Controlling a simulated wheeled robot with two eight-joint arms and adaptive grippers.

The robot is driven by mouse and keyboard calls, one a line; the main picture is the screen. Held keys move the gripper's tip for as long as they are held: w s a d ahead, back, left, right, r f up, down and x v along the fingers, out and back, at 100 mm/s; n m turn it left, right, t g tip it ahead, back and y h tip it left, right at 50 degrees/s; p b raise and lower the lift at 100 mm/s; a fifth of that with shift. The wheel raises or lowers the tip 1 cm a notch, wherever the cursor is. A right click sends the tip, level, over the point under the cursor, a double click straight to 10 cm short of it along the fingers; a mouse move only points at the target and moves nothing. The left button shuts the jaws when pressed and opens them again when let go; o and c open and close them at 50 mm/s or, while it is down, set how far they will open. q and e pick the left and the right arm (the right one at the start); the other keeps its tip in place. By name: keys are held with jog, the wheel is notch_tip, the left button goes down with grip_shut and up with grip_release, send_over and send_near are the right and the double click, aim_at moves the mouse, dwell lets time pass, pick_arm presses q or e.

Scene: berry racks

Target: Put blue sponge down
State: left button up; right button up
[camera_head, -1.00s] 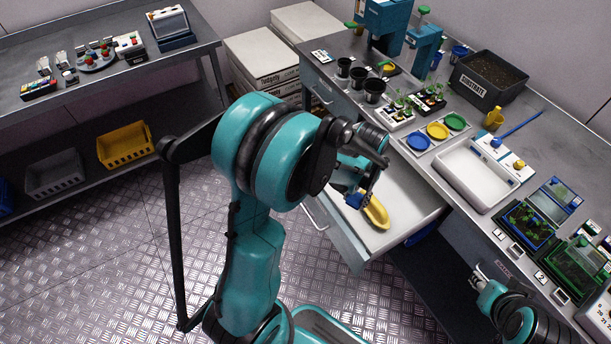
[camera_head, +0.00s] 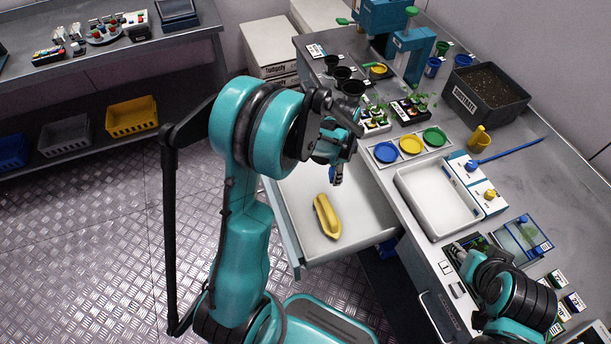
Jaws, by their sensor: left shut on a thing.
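The blue sponge (camera_head: 333,174) shows as a small blue patch at the tips of my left gripper (camera_head: 336,178). My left gripper is shut on it, pointing down over the open drawer. The fingers and arm hide most of the sponge, and I cannot tell whether it touches the drawer floor. The open drawer (camera_head: 290,215) has a pale floor, and a yellow boat-shaped item (camera_head: 327,216) lies in it in front of the gripper. My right gripper (camera_head: 462,249) is over the workbench by a seedling tray; its fingers are too small to read.
The workbench (camera_head: 560,165) holds a white tray (camera_head: 406,196), a panel of blue, yellow and green discs (camera_head: 410,145), black pots (camera_head: 342,74) and a soil box (camera_head: 459,92). A side bench (camera_head: 60,82) has a yellow bin (camera_head: 131,117) below. The drawer floor around the yellow item is clear.

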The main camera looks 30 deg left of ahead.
pick_arm(q)
jog(key=w+a+f+m, duration=0.1)
jog(key=w+a+m, duration=0.15)
jog(key=m, duration=0.45)
jog(key=m+b, duration=0.3)
jog(key=m, duration=0.1)
send_over(302, 176)
notch_tip(302, 176, down, 8)
jog(key=shift+s+r, duration=0.1)
notch_tip(302, 176, down, 4)
jog(key=shift+f+b, duration=0.1)
jog(key=shift+b, duration=0.9)
